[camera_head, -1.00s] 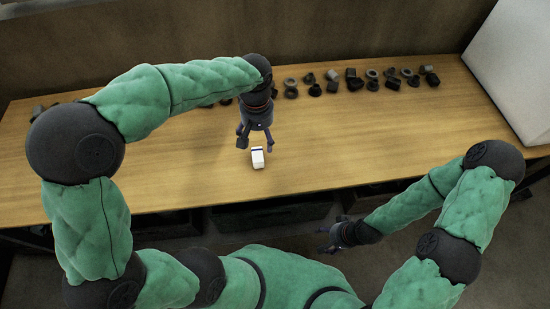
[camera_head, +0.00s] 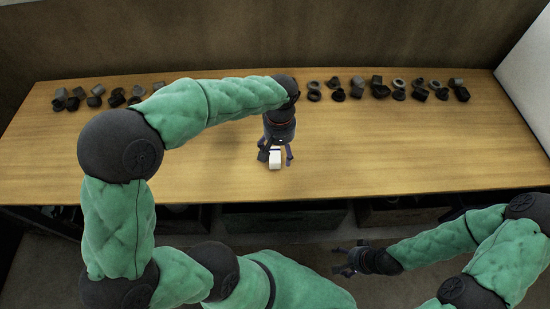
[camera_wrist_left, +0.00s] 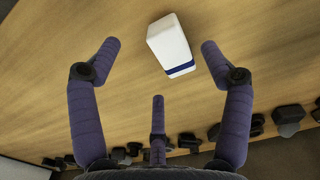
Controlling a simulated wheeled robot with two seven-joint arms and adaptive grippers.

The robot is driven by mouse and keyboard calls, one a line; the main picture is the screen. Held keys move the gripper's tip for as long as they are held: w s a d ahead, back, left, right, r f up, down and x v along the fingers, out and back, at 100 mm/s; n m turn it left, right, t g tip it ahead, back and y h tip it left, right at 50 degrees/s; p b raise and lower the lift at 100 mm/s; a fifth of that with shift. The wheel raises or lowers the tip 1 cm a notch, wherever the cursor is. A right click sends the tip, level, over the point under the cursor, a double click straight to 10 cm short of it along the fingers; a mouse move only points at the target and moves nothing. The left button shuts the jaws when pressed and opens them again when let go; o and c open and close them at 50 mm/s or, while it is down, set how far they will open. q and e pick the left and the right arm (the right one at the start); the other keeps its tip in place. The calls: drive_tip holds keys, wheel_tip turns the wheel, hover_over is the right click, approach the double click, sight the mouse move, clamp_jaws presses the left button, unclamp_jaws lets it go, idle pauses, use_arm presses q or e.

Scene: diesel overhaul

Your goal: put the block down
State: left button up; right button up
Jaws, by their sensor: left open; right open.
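The block (camera_head: 275,160) is small and white with a dark blue band at one end. It is near the front middle of the wooden table (camera_head: 390,160). My left gripper (camera_head: 276,158) is above the table, open, with its fingers spread around the block. In the left wrist view the block (camera_wrist_left: 168,42) lies between the two upper fingertips, with a gap on each side, and is tilted. The block appears to be on the tabletop. My right gripper (camera_head: 343,260) is open and empty, in front of the table and below its edge.
Several dark nuts, rings and caps (camera_head: 398,90) stand in a row along the back right of the table, and more (camera_head: 98,95) at the back left. A white panel (camera_head: 525,75) stands at the right end. The table between is clear. Dark bins (camera_head: 285,217) are under it.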

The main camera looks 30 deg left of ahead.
sight(277, 154)
use_arm(q)
drive_tip(key=f, duration=0.1)
drive_tip(key=f+b, duration=0.1)
drive_tip(key=f, duration=0.1)
drive_tip(key=shift+w+a+f, duration=0.25)
drive_tip(key=shift+a+f, duration=0.15)
drive_tip(key=shift+f+b, duration=0.35)
drive_tip(key=shift+f, duration=0.1)
drive_tip(key=c, duration=1.3)
drive_tip(key=shift+r, duration=0.1)
drive_tip(key=shift+c, duration=0.2)
